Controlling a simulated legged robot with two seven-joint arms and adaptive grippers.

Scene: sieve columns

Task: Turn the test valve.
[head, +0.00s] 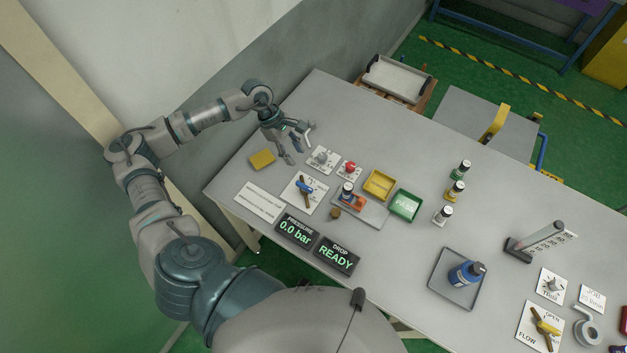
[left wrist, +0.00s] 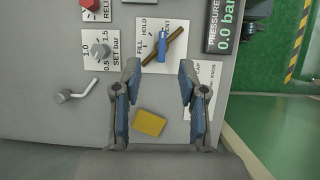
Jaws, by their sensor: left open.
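The valve with a blue handle (head: 306,188) over a brown crossbar sits on a white plate (head: 297,203). In the left wrist view its blue handle (left wrist: 162,46) stands roughly upright in the picture, near the HOLD lettering, and the brown bar (left wrist: 176,42) lies slantwise. FILL is readable on the plate; another word is partly covered. My left gripper (head: 298,147) is open and empty above the table's far left part, apart from the valve. In the left wrist view the gripper (left wrist: 159,66) has the valve beyond its fingertips. My right gripper is not in view.
A grey knob (left wrist: 99,51) marked SET bar and a red button (head: 350,167) lie close to the valve. A yellow block (head: 262,159) lies beside the gripper. Displays read PRESSURE 0.0 bar (head: 297,232) and DROP READY (head: 337,255). A yellow-handled FLOW valve (head: 546,327) is far right.

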